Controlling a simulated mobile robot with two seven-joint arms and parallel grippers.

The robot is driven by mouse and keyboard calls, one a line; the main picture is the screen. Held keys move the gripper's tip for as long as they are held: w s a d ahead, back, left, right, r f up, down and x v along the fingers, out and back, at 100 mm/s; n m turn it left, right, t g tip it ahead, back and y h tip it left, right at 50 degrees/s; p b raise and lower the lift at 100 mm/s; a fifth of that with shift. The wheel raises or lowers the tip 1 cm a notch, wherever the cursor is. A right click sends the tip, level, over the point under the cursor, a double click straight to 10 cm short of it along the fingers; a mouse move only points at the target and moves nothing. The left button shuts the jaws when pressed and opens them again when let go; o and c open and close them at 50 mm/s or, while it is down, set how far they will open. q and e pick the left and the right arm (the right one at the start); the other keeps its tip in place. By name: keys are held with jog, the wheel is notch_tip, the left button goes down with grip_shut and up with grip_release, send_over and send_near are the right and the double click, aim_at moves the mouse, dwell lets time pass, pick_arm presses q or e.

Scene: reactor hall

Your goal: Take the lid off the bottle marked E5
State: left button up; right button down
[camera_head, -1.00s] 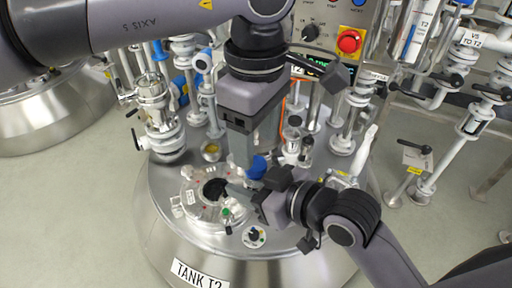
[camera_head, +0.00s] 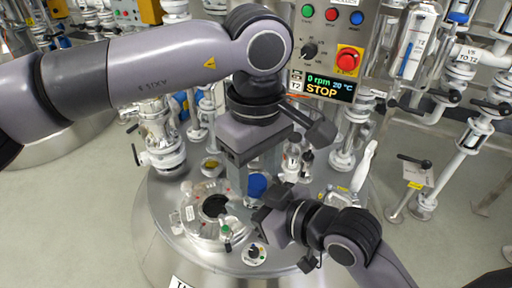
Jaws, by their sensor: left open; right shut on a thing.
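A blue lid (camera_head: 257,185) shows above the tank top, just under my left gripper. The bottle body under it is mostly hidden by my grippers, and no E5 mark can be read. My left gripper (camera_head: 250,170) points down over the lid and is open; its fingertips are partly hidden, and I cannot tell whether they touch the lid. My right gripper (camera_head: 258,213) comes in from the lower right and is shut close below the lid, apparently on the bottle body; the contact is hidden.
The tank top (camera_head: 165,205) has a dark open port (camera_head: 214,206) left of my grippers. A small green-capped bottle (camera_head: 226,236) and a round gauge (camera_head: 254,253) are close by. Valves and pipes stand behind; a control panel (camera_head: 325,50) reads STOP.

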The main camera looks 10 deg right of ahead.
pick_arm(q)
jog(key=shift+f, duration=0.6)
grip_shut()
jog(key=shift+n, duration=1.8)
jog(key=shift+o, duration=0.3)
grip_release()
jog(key=shift+r, duration=0.1)
